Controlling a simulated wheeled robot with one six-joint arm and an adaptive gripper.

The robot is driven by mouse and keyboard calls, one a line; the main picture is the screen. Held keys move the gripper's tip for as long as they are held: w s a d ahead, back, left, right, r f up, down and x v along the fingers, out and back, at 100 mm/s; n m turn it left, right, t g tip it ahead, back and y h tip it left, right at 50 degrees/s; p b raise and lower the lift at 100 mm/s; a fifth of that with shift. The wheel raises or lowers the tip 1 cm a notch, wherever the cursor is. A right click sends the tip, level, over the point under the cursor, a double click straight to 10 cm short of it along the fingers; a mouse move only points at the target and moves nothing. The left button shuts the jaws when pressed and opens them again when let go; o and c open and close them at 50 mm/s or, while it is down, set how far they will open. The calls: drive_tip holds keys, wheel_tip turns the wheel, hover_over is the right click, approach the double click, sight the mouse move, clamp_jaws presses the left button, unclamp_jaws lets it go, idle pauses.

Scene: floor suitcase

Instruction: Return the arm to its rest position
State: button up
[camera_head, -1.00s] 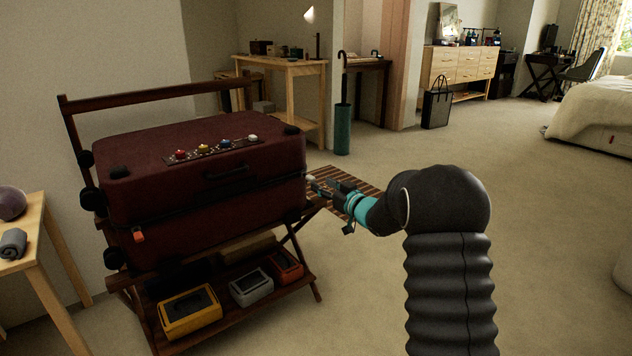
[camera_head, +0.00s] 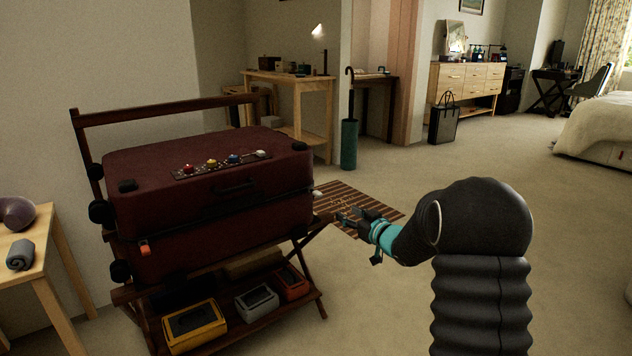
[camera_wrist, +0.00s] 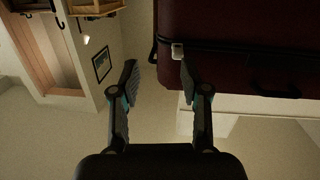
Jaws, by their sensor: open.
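My gripper (camera_head: 350,216) is open and empty, just right of the suitcase's right end and apart from it in the head view. In the wrist view the two fingers of my gripper (camera_wrist: 158,82) stand wide apart with bare wall and floor between them. The dark red suitcase (camera_head: 215,215) lies shut on a wooden rack; its right end has a small white knob (camera_head: 317,193). In the wrist view the suitcase (camera_wrist: 230,25) is at the top right, and a pale latch (camera_wrist: 177,50) shows near the right fingertip.
The rack's lower shelf holds a yellow box (camera_head: 194,327), a grey box (camera_head: 257,302) and an orange box (camera_head: 292,282). A striped mat (camera_head: 350,198) lies behind my gripper. A green umbrella stand (camera_head: 349,145) stands farther back. The carpet to the right is clear.

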drive_tip(key=s+d+f+m+g+h, duration=0.4)
drive_tip(key=s+d+f+g+h, duration=0.1)
drive_tip(key=s+d+f+h, duration=0.45)
drive_tip(key=s+r+m+g, duration=0.25)
drive_tip(key=s+g, duration=0.25)
drive_tip(key=s, duration=1.1)
drive_tip(key=s+a+r, duration=0.3)
drive_tip(key=s+r, duration=0.1)
drive_tip(key=s, duration=0.3)
drive_tip(key=s+a+r+y+p, duration=0.1)
drive_tip(key=s+a+r, duration=0.2)
drive_tip(key=s, duration=0.5)
drive_tip(key=s+a+r+p, duration=0.1)
drive_tip(key=s+a+r, duration=0.3)
drive_tip(key=s+r, duration=0.2)
drive_tip(key=shift+s+y, duration=0.35)
drive_tip(key=shift+s, duration=0.7)
